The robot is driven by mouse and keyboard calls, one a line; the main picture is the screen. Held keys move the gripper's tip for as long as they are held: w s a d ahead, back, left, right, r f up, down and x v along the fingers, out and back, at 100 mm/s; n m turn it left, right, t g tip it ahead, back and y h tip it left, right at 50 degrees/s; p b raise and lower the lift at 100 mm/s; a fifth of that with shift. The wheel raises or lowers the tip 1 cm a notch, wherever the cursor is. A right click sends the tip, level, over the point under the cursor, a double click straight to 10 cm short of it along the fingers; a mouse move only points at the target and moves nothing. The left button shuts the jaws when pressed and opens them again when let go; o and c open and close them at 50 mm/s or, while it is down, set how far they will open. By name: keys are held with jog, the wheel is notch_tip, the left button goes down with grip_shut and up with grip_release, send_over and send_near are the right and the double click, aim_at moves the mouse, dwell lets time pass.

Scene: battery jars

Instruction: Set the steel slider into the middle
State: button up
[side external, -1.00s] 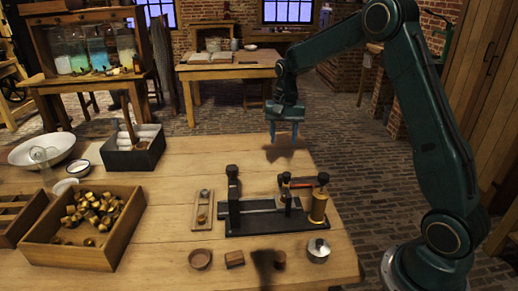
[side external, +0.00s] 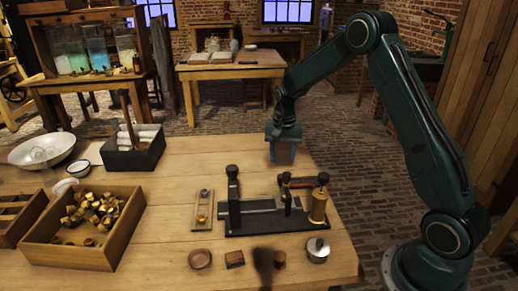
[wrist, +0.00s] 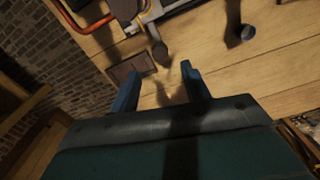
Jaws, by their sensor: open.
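A black-based apparatus (side external: 270,226) stands at the right of the table in the side view. It carries a grey metal bar, dark upright posts and a brass cylinder (side external: 318,206). A small dark upright piece (side external: 286,200) stands at the bar's right part; I cannot tell whether it is the steel slider. My gripper (side external: 283,160) is low over the table behind the apparatus, apart from it. In the wrist view its two blue fingers (wrist: 160,74) are open with nothing held between them. Part of the apparatus (wrist: 165,12) shows beyond the fingertips.
A wooden strip with a brass knob (side external: 202,222) lies left of the apparatus. A wooden crate (side external: 122,238) of brass pieces stands left.

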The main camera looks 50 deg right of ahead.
jog(key=shift+f, duration=3.6)
grip_shut()
